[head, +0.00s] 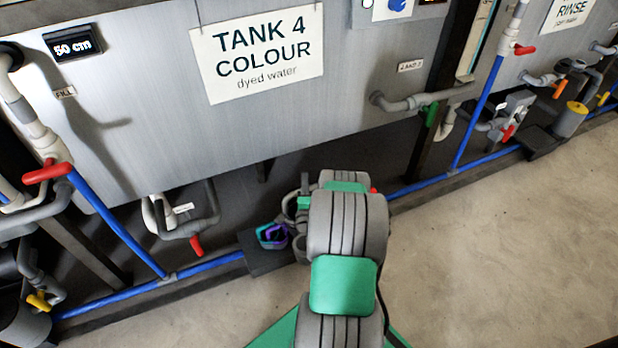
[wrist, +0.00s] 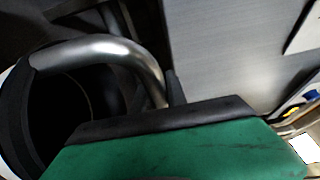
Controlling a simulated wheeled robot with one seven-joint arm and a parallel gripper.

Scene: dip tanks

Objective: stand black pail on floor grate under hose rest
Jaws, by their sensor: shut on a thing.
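In the wrist view, a dark round vessel, apparently the black pail (wrist: 63,105), shows at the left with its opening in deep shadow. A curved metal handle (wrist: 105,47) arches over it and meets my gripper (wrist: 165,112). My gripper is shut on this handle; only a green finger with a black pad shows clearly. In the head view my arm hides the gripper and most of what it holds. A dark flat plate, perhaps the floor grate (head: 262,258), lies left of my arm below tank 4. I cannot make out the hose rest for certain.
Teal and purple loops (head: 272,235) sit at the plate beside my arm. A blue pipe (head: 210,266) runs along the tank's foot, with a red-handled drain valve (head: 196,244) near it. Tank 4 (head: 145,100) stands behind. The concrete floor (head: 490,250) at the right is clear.

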